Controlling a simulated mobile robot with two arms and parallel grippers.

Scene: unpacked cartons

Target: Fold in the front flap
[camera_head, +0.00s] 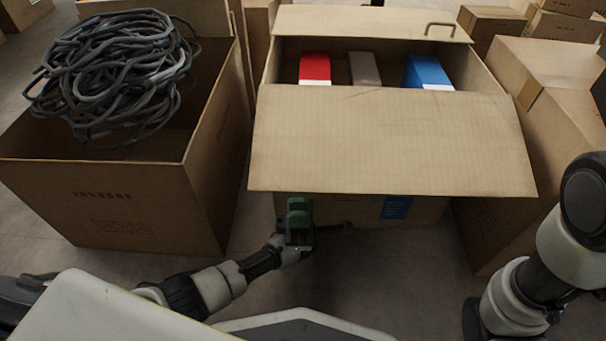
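The open carton (350,208) stands ahead of me, with a blue label on its front wall. Its front flap (390,140) is a wide brown panel that sticks out toward me from the front rim and hides the upper part of the front wall. My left gripper (335,228), with a green part on its wrist, is low in front of the carton, just below the left half of the flap's near edge. I cannot tell whether it touches the carton, and its fingers are too small to read. My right arm shows at the right edge, but its gripper is out of view.
Inside the carton are a red box (315,68), a grey box (364,69) and a blue box (428,72). The back flap (365,20) lies behind them. An open carton (110,210) with tangled grey cable (115,75) stands left. Closed cartons (560,110) crowd the right.

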